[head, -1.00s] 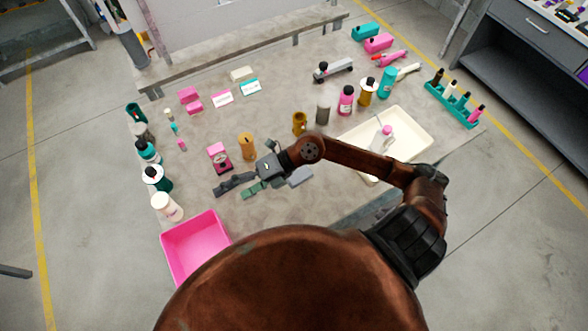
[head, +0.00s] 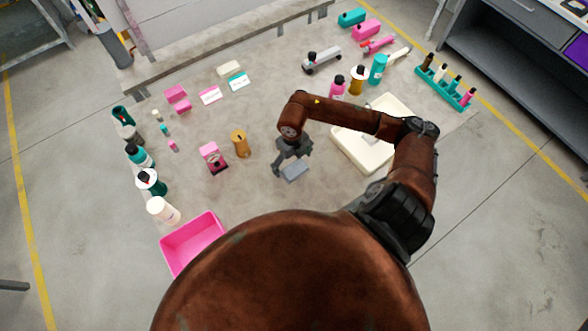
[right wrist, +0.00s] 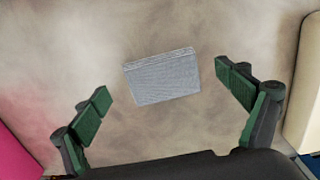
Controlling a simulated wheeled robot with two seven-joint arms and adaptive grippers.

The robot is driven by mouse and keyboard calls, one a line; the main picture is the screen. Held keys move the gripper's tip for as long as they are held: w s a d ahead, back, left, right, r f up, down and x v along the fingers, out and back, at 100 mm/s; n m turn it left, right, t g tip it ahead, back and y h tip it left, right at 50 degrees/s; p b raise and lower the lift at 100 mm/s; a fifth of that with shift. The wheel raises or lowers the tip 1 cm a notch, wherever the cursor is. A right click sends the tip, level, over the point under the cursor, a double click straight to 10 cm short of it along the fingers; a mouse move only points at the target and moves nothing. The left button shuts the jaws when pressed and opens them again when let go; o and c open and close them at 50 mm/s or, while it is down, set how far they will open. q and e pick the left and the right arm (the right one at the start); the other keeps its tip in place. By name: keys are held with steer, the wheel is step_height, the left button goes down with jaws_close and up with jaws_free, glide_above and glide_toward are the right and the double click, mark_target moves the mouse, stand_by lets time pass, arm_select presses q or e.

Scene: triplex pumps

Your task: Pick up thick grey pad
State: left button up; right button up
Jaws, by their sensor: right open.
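The thick grey pad (head: 294,171) lies on the table just in front of my right gripper (head: 290,164) in the head view. In the right wrist view the pad (right wrist: 162,77) is a ribbed grey block, slightly tilted in the picture, between and ahead of the spread green fingertips (right wrist: 170,90). My right gripper is open and empty above the pad, with clear space on both sides of it. The pad shows no contact with the fingers. My left gripper is in neither view.
A cream tray (head: 350,150) lies to the right of the pad and a pink bin (head: 167,253) to the lower left. A pink box (head: 212,157) and an orange-brown bottle (head: 240,143) stand to the left. Bare table surrounds the pad.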

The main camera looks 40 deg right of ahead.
step_height(320, 180, down, 2)
steer(key=c, duration=1)
steer(key=shift+r, duration=0.1)
steer(key=shift+c, duration=0.2)
